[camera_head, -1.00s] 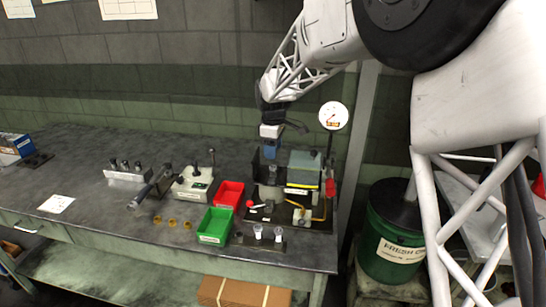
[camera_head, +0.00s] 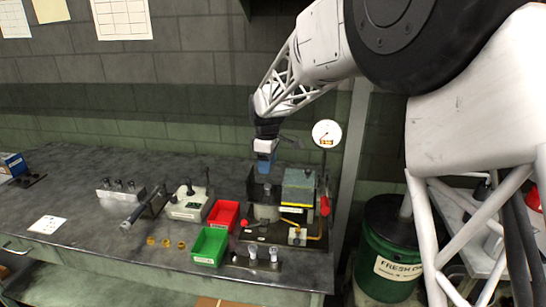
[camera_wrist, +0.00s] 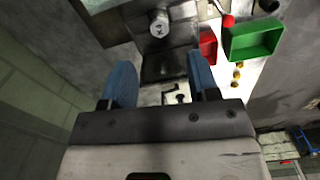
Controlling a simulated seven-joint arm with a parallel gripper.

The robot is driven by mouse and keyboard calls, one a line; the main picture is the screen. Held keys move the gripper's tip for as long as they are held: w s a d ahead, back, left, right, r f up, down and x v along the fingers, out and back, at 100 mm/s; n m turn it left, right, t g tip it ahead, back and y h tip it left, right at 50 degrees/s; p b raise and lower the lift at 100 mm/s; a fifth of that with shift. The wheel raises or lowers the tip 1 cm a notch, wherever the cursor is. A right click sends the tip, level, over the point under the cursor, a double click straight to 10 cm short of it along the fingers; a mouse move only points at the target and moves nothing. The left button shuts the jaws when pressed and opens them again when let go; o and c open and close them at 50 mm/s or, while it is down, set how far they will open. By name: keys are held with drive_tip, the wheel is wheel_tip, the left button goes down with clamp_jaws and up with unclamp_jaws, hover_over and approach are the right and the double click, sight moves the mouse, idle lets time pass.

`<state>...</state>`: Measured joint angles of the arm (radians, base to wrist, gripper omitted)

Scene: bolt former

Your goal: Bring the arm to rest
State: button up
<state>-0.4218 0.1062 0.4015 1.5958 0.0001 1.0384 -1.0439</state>
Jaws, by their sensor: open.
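My gripper (camera_head: 265,163) hangs from my white lattice arm above the back left part of the bolt former (camera_head: 290,205) at the right end of the bench. In the wrist view its two blue fingers (camera_wrist: 160,85) are spread apart with nothing between them. The machine's metal parts, with a round bolt-like head (camera_wrist: 159,24), lie beyond the fingertips in that view. The fingers do not visibly touch the machine.
A red bin (camera_head: 224,214) and a green bin (camera_head: 209,246) stand left of the machine. A lever device (camera_head: 187,203), a block with pins (camera_head: 120,188) and several brass rings (camera_head: 166,243) are further left. A round gauge (camera_head: 326,134) rises behind. A green drum (camera_head: 388,265) stands right.

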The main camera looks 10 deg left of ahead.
drive_tip(key=s+d+r+m+t, duration=0.1)
drive_tip(key=s+d+r+m, duration=0.35)
drive_tip(key=s+d, duration=0.5)
drive_tip(key=s+d+r+m, duration=0.4)
drive_tip(key=s+d+r, duration=0.1)
drive_tip(key=s+d, duration=0.5)
drive_tip(key=s+d+f+m, duration=0.1)
drive_tip(key=s+d+m, duration=0.3)
drive_tip(key=s+d, duration=0.3)
drive_tip(key=s+d+f+m+t, duration=0.1)
drive_tip(key=s+d+m, duration=0.3)
drive_tip(key=s, duration=1.3)
drive_tip(key=d+f, duration=0.1)
drive_tip(key=d, duration=0.2)
drive_tip(key=shift+s+f+t, duration=0.25)
drive_tip(key=shift+t, duration=0.05)
drive_tip(key=shift+m, duration=0.25)
drive_tip(key=shift+c, duration=0.6)
